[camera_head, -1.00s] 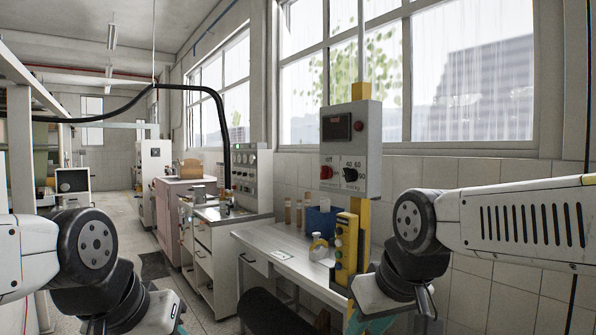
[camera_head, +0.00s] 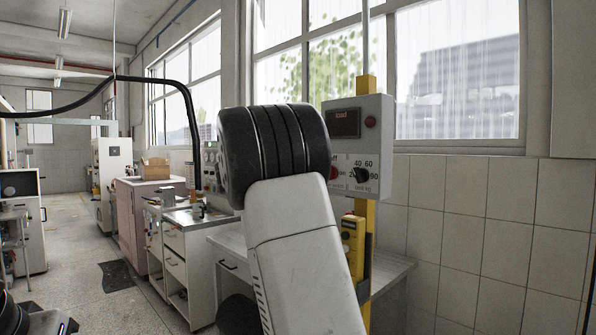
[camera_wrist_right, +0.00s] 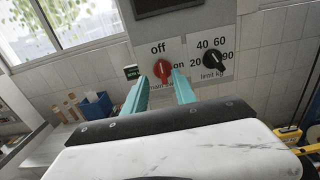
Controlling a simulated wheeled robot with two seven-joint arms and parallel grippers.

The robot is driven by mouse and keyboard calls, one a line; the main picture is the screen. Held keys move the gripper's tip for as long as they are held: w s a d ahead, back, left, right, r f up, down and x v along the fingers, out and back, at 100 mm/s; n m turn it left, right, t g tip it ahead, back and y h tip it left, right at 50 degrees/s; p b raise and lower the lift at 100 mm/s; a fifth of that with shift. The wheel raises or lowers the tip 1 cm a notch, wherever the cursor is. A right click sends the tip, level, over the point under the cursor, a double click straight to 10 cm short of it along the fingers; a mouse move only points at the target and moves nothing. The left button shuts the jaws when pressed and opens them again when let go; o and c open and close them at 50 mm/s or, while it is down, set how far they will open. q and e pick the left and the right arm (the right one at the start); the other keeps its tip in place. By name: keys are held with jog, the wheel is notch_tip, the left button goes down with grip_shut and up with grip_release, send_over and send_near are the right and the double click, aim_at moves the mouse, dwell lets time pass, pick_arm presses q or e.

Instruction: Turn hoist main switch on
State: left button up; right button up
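The grey hoist control box (camera_head: 375,138) hangs on a yellow post, with a dark display at its top. Its red main switch knob (camera_head: 334,173) is partly covered by my right arm in the head view. In the right wrist view the red knob (camera_wrist_right: 163,70) shows between "off" at upper left and "on" at right. My right gripper (camera_wrist_right: 160,84) has its two teal fingers apart, one on either side of the knob in the picture. I cannot tell whether they touch it. My left gripper is out of view.
A black weight-limit knob (camera_wrist_right: 214,63) sits right of the switch. A yellow button pendant (camera_head: 352,240) is on the post below the box. A blue container (camera_wrist_right: 97,106) stands on the bench.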

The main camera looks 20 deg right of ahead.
jog(key=x, duration=0.6)
jog(key=shift+d, duration=0.3)
jog(key=shift+c, duration=0.2)
grip_shut()
